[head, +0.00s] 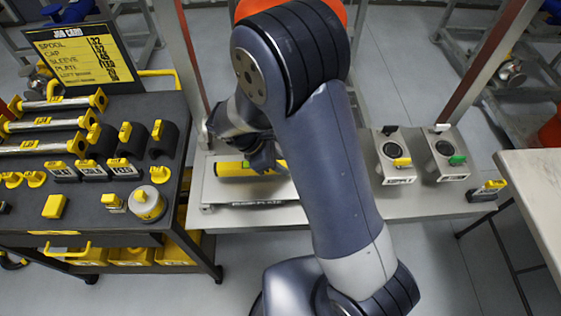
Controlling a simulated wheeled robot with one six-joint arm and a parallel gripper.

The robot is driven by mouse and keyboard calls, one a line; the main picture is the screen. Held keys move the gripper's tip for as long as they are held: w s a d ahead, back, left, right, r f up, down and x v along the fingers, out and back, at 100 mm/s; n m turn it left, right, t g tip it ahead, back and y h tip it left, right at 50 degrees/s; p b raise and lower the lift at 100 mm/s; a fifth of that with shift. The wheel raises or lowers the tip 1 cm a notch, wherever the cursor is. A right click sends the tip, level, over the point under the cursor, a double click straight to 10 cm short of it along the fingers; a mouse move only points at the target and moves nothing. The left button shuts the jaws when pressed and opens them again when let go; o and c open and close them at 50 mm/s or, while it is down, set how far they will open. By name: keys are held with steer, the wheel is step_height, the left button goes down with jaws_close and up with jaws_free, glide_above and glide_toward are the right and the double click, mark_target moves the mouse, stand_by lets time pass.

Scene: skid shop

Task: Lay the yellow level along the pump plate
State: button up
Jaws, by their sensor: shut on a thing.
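The yellow level (232,169) lies lengthwise left to right in the head view, at or just above the pump plate (215,192). I cannot tell whether it touches the plate. My gripper (263,163) is shut on the level from above, near its middle. My arm hides part of the plate's right side and the level's right end. The pump plate is a pale, flat raised plate with a label on its front edge, on the grey bench.
Two grey blocks with round dark openings (391,150) (446,148) stand right of my arm. A black cart (75,215) with spools, caps and a job card (80,55) stands left. A pale table (535,190) is at the right edge. Posts rise behind the bench.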

steer(key=shift+f, duration=0.2)
steer(key=shift+f+b, duration=0.4)
steer(key=shift+f, duration=0.4)
stand_by(0.3)
steer(key=o, duration=1)
steer(key=shift+c, duration=0.5)
steer(key=shift+r, duration=0.15)
step_height(320, 180, up, 8)
steer(key=p, duration=0.6)
